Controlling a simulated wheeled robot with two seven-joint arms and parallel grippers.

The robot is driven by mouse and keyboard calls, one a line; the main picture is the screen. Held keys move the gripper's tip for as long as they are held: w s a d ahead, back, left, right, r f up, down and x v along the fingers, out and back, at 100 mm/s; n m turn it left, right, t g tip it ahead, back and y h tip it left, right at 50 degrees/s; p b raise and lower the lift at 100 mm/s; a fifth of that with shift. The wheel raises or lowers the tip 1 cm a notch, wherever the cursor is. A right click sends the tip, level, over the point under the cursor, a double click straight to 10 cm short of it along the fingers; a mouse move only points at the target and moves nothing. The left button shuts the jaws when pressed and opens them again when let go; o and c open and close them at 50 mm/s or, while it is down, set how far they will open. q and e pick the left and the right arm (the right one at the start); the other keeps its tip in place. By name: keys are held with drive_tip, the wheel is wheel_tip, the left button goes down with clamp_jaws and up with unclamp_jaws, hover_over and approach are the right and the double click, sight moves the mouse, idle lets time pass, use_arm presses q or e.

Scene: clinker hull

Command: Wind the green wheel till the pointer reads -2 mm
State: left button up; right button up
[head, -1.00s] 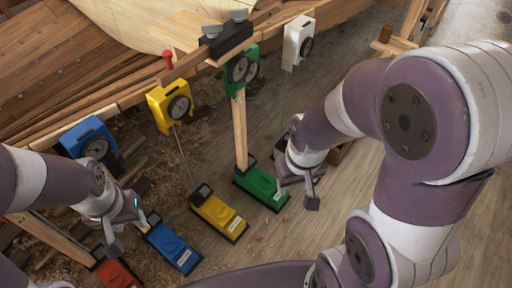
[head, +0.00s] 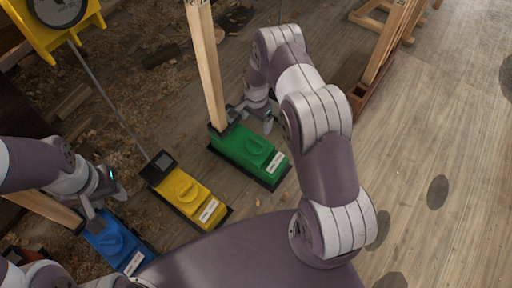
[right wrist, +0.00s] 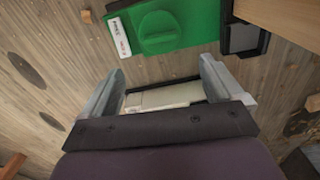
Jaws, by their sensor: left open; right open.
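The green wheel (head: 258,145) is a round knob with a raised grip bar on top of a green base box (head: 236,150), at the foot of a wooden post. In the right wrist view the wheel (right wrist: 160,32) lies just beyond the fingers, apart from them. My right gripper (right wrist: 162,78) is open and not around the wheel; in the head view it (head: 265,119) is behind the green base, partly hidden by my arm. My left gripper (head: 106,203) is open by the blue base box (head: 112,243). The green gauge and its pointer are out of view.
A yellow base box (head: 186,196) with its own knob stands between the blue and green ones. A yellow gauge (head: 60,15) is at top left. A pale box (right wrist: 165,97) shows between my right fingers. The floor (head: 440,130) at right is open.

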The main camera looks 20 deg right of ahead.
sight(256, 140)
wheel_tip(256, 140, down, 12)
drive_tip(key=b, duration=0.5)
drive_tip(key=shift+r+b, duration=0.2)
drive_tip(key=shift+b, duration=0.2)
drive_tip(key=shift+r, duration=0.1)
drive_tip(key=c, duration=1)
